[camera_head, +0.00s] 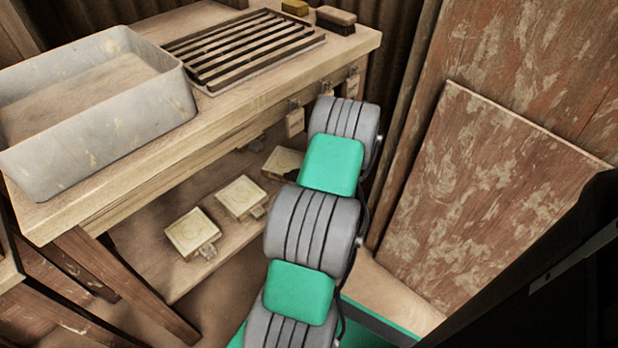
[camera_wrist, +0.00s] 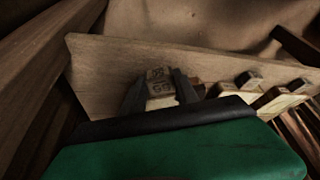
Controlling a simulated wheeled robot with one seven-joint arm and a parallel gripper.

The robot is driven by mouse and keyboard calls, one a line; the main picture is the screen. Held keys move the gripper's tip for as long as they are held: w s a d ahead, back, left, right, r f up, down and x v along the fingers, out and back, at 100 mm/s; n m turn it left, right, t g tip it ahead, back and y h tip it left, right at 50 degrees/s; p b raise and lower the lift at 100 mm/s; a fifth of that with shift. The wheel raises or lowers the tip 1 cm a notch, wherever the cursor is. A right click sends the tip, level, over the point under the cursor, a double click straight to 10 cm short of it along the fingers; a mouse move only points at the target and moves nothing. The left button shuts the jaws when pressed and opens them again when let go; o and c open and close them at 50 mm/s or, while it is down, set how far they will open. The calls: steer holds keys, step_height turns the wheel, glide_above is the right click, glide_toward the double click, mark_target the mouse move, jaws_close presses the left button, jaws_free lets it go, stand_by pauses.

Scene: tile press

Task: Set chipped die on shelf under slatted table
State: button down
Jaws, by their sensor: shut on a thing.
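The slatted table (camera_head: 250,95) stands at the upper left, with a wooden shelf (camera_head: 150,240) beneath its top. My arm reaches toward the shelf, and my gripper is hidden in the head view. In the wrist view my gripper (camera_wrist: 160,92) is shut on a small pale block with dark marks, the die (camera_wrist: 160,82). The shelf board (camera_wrist: 110,75) shows behind it. I cannot tell whether the die touches the shelf, and no chip can be made out. Other pale square dies with handles lie on the shelf, at the left (camera_head: 192,235), middle (camera_head: 240,198) and right (camera_head: 283,162).
A grey tub (camera_head: 95,135) and a dark slatted rack (camera_head: 235,45) stand on the table top, with a brush (camera_head: 336,19) at the back. Small wooden tags (camera_head: 295,120) hang from the front edge. A worn board (camera_head: 480,205) leans at the right. Other dies (camera_wrist: 280,101) lie to the gripper's right.

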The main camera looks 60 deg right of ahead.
steer(key=shift+w+d, duration=0.2)
steer(key=shift+w, duration=0.4)
steer(key=shift+w+f+b, duration=0.15)
steer(key=shift+f+b, duration=0.85)
steer(key=shift+f, duration=0.6)
steer(key=shift+f, duration=0.2)
steer(key=c, duration=0.9)
jaws_free()
steer(key=p+v, duration=0.2)
steer(key=v, duration=0.3)
steer(key=shift+r, duration=0.15)
steer(key=s+p, duration=0.1)
steer(key=s, duration=0.3)
steer(key=s+d+p, duration=0.1)
steer(key=s, duration=0.3)
steer(key=s+d, duration=0.1)
steer(key=s, duration=0.3)
steer(key=shift+p, duration=0.4)
